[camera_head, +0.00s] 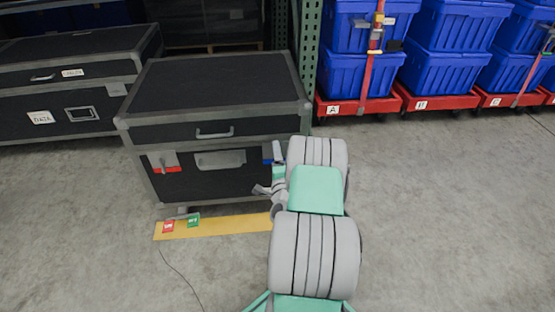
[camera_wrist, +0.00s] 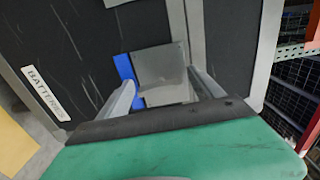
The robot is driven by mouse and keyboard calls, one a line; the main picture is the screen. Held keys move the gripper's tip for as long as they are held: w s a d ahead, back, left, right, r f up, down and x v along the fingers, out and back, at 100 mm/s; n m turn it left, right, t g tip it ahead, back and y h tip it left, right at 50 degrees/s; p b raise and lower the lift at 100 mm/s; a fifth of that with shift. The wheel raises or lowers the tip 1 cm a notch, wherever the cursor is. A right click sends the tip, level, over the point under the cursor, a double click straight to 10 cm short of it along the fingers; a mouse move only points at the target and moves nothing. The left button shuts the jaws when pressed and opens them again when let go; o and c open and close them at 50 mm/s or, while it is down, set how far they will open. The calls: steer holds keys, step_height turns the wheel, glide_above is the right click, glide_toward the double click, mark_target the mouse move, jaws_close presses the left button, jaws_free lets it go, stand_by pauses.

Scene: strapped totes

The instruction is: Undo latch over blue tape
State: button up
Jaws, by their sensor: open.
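The black case (camera_head: 215,133) with grey edges stands on the floor in front of me. Its right latch, a grey metal plate (camera_wrist: 166,75), has blue tape (camera_wrist: 125,70) beside it in the wrist view; the blue tape (camera_head: 267,160) shows partly behind my gripper in the head view. My gripper (camera_wrist: 160,82) is open, with one finger on each side of the latch plate. I cannot tell whether the fingers touch it. The left latch (camera_head: 163,159) has red tape (camera_head: 167,170) under it. My arm hides the case's lower right corner in the head view.
A yellow floor strip (camera_head: 230,225) with red (camera_head: 168,227) and green (camera_head: 194,220) tags lies before the case. Another case (camera_head: 70,90) stands left, a green rack post (camera_head: 308,45) behind right. Blue totes (camera_head: 360,72) on red dollies stand right. Floor at right is clear.

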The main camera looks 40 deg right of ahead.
steer(key=b+v, duration=0.1)
steer(key=v, duration=0.6)
steer(key=shift+s+a, duration=0.2)
steer(key=shift+s, duration=0.15)
